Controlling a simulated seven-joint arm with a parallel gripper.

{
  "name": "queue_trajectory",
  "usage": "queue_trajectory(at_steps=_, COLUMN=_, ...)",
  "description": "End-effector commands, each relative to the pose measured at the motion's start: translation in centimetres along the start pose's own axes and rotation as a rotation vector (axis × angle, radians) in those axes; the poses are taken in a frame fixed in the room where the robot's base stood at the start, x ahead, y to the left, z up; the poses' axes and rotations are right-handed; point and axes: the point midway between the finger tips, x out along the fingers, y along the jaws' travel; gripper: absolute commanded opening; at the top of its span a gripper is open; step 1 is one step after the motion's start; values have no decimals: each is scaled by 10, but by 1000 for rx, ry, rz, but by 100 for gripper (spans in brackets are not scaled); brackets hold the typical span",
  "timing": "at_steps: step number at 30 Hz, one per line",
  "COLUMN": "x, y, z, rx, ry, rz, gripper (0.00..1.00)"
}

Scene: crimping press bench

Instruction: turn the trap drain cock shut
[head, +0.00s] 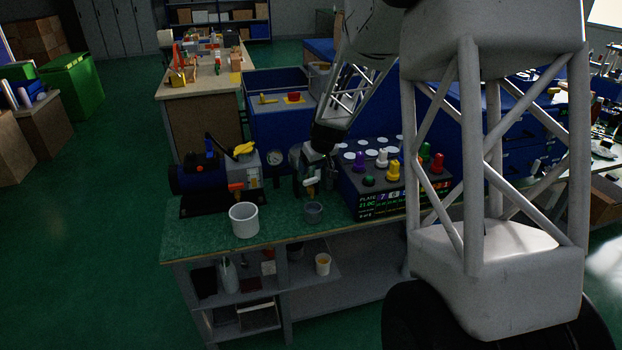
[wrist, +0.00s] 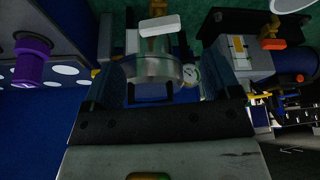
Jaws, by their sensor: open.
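The trap (wrist: 160,68) is a shiny metal cylinder in the wrist view. A pale, flat handle, which looks like the drain cock (wrist: 160,25), shows at its far side, lying crosswise in the picture. In the head view a small pale handle with some orange, likely the same cock (head: 310,184), shows on the front of the dark fitting beside the gauge. My gripper (wrist: 161,80) is open, its two dark fingers on either side of the metal cylinder; I cannot tell whether they touch it. In the head view my gripper (head: 318,150) is just above the fitting, its fingertips hard to make out.
A pressure gauge (head: 275,157) and a blue machine (head: 215,172) stand left of the fitting. A control panel (head: 385,175) with coloured knobs is close on the right.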

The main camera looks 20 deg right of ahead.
Motion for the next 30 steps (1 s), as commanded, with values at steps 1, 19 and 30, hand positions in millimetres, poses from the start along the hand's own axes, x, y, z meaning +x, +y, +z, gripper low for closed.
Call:
queue_trajectory(at_steps=1, x=3, y=0, z=0, rx=0, ry=-1, rz=0, gripper=83)
queue_trajectory(at_steps=19, x=58, y=0, z=0, rx=0, ry=1, rz=-1, gripper=83)
queue_trajectory(at_steps=30, x=73, y=0, z=0, rx=-1, ry=2, rz=0, gripper=83)
